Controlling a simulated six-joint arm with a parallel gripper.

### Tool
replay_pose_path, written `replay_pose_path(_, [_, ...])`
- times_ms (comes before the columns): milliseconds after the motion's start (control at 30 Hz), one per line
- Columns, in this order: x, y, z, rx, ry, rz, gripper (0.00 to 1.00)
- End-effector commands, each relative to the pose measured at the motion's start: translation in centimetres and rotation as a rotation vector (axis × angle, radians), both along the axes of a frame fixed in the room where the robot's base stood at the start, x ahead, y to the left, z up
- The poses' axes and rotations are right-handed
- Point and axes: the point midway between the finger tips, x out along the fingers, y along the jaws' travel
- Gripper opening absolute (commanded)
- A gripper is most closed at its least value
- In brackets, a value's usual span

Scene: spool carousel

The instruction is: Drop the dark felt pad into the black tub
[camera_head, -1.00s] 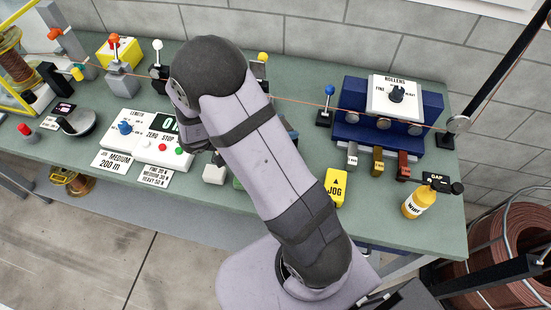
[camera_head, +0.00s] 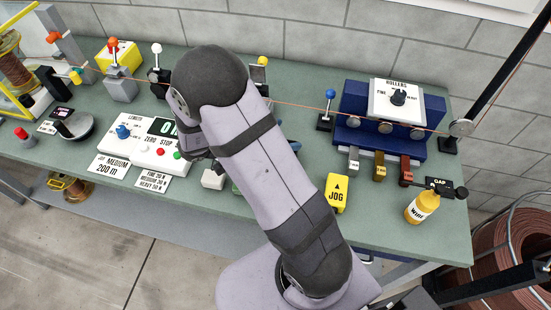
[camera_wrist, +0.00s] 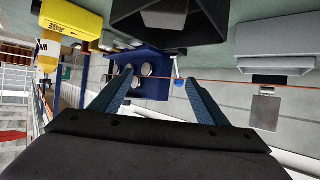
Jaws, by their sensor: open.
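My gripper shows in the wrist view (camera_wrist: 159,80) as two blue fingers, open and apart with nothing between them. I cannot make out the dark felt pad in either current view. A dark, box-like thing (camera_wrist: 183,40) with a grey patch is at the top middle of the wrist view, beyond the fingertips. It may be the black tub, but I cannot tell. No tub is recognizable in the head view, where my arm covers the middle of the bench.
The green bench (camera_head: 210,235) carries a blue roller unit (camera_head: 365,140), a yellow JOG block (camera_head: 337,193), a yellow wipe bottle (camera_head: 422,207) and a white LENGTH box (camera_head: 150,138). A copper-coloured wire (camera_head: 300,105) runs across above it. The wrist view is upside down.

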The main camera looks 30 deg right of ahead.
Motion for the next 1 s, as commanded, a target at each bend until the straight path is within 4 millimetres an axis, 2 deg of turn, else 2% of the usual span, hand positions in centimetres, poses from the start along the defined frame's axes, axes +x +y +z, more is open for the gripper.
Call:
replay_pose_path(167, [0.2, 1.2, 0.5, 0.000, -0.004, 0.004, 0.68])
replay_pose_path(600, [0.1, 6.0, 2.8, 0.000, -0.002, 0.002, 0.68])
replay_pose_path(1000, [0.0, 6.5, 3.2, 0.000, -0.001, 0.000, 0.68])
